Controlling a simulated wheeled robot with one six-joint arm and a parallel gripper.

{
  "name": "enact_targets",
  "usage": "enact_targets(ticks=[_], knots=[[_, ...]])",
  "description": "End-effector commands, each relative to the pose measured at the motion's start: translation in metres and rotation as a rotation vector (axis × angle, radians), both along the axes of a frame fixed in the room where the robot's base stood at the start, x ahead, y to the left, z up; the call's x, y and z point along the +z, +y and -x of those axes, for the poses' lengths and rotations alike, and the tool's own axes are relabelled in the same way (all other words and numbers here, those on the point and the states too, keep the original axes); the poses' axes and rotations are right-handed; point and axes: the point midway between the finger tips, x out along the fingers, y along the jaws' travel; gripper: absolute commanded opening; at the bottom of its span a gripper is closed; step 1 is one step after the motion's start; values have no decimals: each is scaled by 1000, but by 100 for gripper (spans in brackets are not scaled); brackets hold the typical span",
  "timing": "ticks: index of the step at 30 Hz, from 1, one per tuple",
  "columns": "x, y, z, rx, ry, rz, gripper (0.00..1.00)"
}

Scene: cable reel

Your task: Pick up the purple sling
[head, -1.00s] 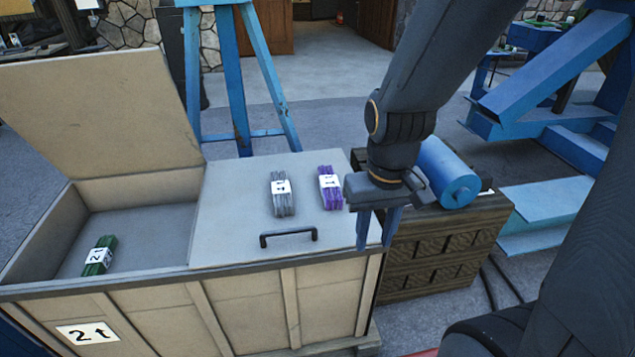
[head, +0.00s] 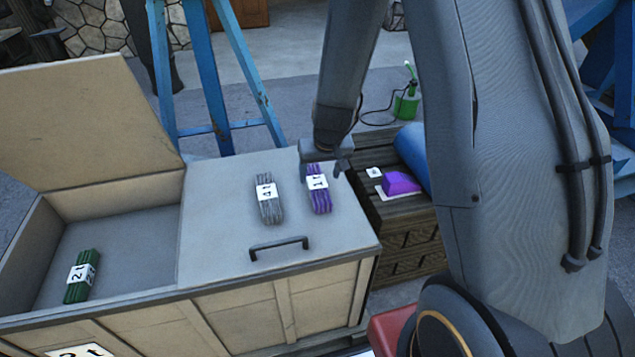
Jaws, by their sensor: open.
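The purple sling (head: 320,201) is a folded bundle with a white label, lying on the closed lid half of the beige chest. My gripper (head: 325,170) is at the sling's far end, pointing down, and hides part of that end. The jaws are open. I cannot tell whether a finger touches the sling or how high the fingers are above the lid.
A grey sling (head: 267,200) lies just left of the purple one. A black handle (head: 279,248) stands on the lid (head: 215,215) in front. A green sling (head: 81,278) lies in the open compartment. A wooden crate (head: 400,240) with a purple block (head: 401,183) stands at right.

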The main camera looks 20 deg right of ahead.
Motion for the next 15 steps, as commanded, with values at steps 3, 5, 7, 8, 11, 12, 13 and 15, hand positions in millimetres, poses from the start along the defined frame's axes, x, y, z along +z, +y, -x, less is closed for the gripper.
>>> enact_targets(ticks=[3, 5, 7, 8, 11, 12, 13, 15], knots=[[-13, -4, -16, -11, -25, 16, 67], [-17, -6, -22, -15, -36, 22, 67], [-22, -7, -26, -17, -42, 25, 67], [-25, -7, -27, -18, -43, 26, 67], [-35, -8, -32, -17, -45, 29, 67], [-39, -8, -34, -18, -45, 28, 67], [-42, -8, -35, -17, -45, 28, 67], [-47, -8, -37, -18, -44, 27, 67]])
